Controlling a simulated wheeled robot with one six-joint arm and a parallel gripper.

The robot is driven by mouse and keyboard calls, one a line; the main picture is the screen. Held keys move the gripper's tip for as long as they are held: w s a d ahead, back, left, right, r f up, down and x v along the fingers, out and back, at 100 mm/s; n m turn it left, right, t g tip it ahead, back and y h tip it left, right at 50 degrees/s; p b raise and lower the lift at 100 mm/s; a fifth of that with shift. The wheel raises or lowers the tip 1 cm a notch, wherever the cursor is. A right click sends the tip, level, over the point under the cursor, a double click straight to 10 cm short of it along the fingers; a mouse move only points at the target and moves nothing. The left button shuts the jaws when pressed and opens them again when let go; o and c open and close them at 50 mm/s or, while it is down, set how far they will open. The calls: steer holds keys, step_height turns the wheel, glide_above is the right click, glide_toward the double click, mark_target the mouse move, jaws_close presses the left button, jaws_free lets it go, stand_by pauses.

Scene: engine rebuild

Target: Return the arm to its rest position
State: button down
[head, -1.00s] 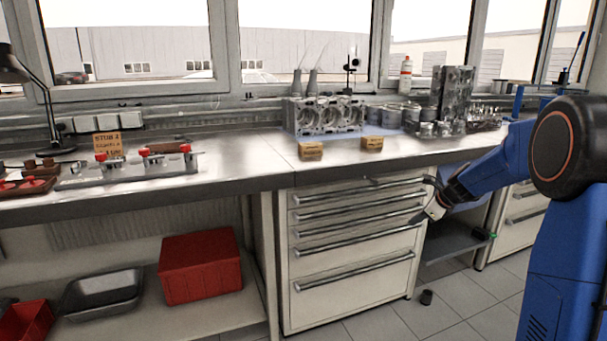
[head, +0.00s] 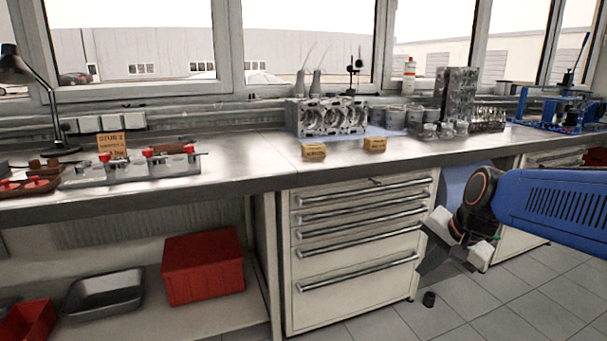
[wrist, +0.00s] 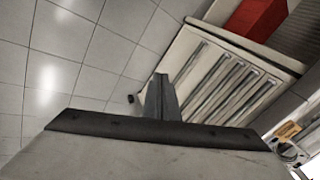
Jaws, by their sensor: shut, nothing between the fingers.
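My blue arm (head: 560,205) reaches in from the right edge of the head view, with its dark wrist joint in front of the drawer cabinet's right side. My gripper (wrist: 161,95) shows in the wrist view with its grey fingers together and nothing between them. It points out over the tiled floor. In the head view the gripper end is low, below the bench top, and its fingertips are hard to make out.
The drawer cabinet (head: 350,255) stands close left of my wrist. A small dark cylinder (head: 429,299) lies on the floor. The bench top (head: 240,165) holds an engine block (head: 328,117) and other parts. A red crate (head: 203,267) sits on the lower shelf. Floor at right is open.

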steer(key=s+f+n+h, duration=0.1)
steer(key=s+n, duration=0.3)
steer(key=s, duration=0.5)
steer(key=s+f+n+h, duration=0.1)
steer(key=s+f+n, duration=0.2)
steer(key=s, duration=0.6)
steer(key=shift+s+d+f+n, duration=0.3)
steer(key=shift+d+f+n, duration=0.15)
steer(key=shift+n, duration=0.65)
steer(key=shift+r, duration=0.1)
